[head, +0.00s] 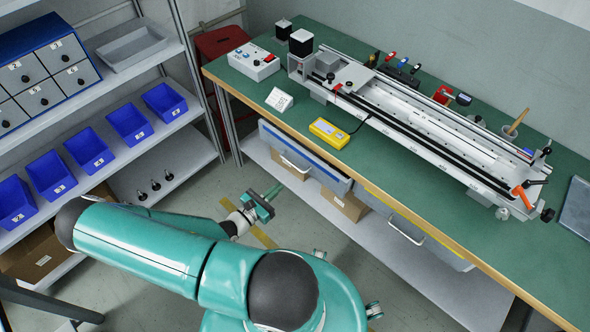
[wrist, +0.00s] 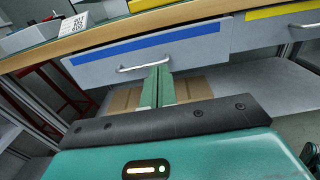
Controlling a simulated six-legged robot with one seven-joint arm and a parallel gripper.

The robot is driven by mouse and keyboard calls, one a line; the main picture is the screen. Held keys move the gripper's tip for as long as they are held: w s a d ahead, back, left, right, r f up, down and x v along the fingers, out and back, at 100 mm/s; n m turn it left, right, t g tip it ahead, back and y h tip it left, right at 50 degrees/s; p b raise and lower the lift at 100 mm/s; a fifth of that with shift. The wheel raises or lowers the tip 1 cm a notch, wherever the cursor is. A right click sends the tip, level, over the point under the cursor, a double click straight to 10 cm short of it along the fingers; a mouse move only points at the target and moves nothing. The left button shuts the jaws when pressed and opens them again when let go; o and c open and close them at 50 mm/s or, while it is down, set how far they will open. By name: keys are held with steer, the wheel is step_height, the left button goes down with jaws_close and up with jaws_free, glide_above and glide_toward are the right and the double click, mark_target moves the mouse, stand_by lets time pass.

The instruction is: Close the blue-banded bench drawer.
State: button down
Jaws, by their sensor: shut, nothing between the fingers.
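The blue-banded drawer (wrist: 190,54) fills the upper middle of the wrist view, with a blue strip and a metal bar handle (wrist: 128,69). In the head view its front (head: 325,171) is under the left part of the green bench (head: 372,150). It seems to stand out a little; how far is hard to tell. My gripper (head: 271,191) is shut and empty, in front of and apart from the drawer. In the wrist view the green fingers (wrist: 158,72) point toward the drawer front and overlap the handle's right end.
A yellow-banded drawer (head: 430,247) sits right of the blue-banded one. Cardboard boxes (head: 345,203) stand on the lower shelf beneath. A rack with blue bins (head: 88,150) is at the left, and a red step stool (head: 218,45) is behind. Some floor is clear between rack and bench.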

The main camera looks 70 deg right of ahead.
mark_target(310, 160)
steer(key=x, duration=1.3)
steer(key=shift+s+r, duration=0.1)
steer(key=shift+s, duration=0.3)
steer(key=shift+d, duration=0.15)
steer(key=x, duration=0.4)
steer(key=shift+s+d, duration=0.2)
steer(key=shift+d, duration=0.1)
steer(key=shift+d+r, duration=0.1)
steer(key=shift+r, duration=0.05)
steer(key=shift+w+a+f, duration=0.2)
steer(key=shift+a, duration=0.1)
steer(key=v, duration=1.4)
